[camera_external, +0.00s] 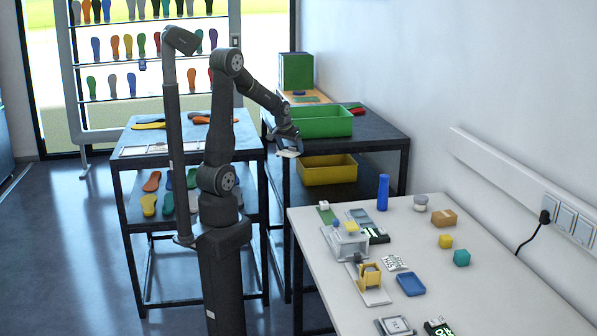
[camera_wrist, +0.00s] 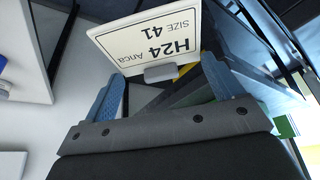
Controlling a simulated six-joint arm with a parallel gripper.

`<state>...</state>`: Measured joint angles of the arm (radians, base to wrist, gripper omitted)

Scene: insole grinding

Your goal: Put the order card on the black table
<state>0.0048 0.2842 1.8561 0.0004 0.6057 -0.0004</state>
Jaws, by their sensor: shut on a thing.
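The order card (camera_wrist: 145,38) is a white plate with a dark border, printed "H24 Anca SIZE 41". It appears upside down in the wrist view, and a grey block at its edge sits between my blue fingers. My gripper (camera_wrist: 163,76) is shut on it. In the external view my gripper (camera_external: 288,142) holds the card (camera_external: 288,154) in the air by the front left of the green bin. Two black tables show: one on the left (camera_external: 140,137) with insoles, and one at the back right (camera_external: 378,127) with bins. I cannot tell which is meant.
The green bin (camera_external: 325,123) stands on the back right table, with a yellow bin (camera_external: 328,170) below. A white table (camera_external: 480,290) in front holds several small devices, blocks and a blue bottle (camera_external: 383,192). An insole rack (camera_external: 150,60) stands behind.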

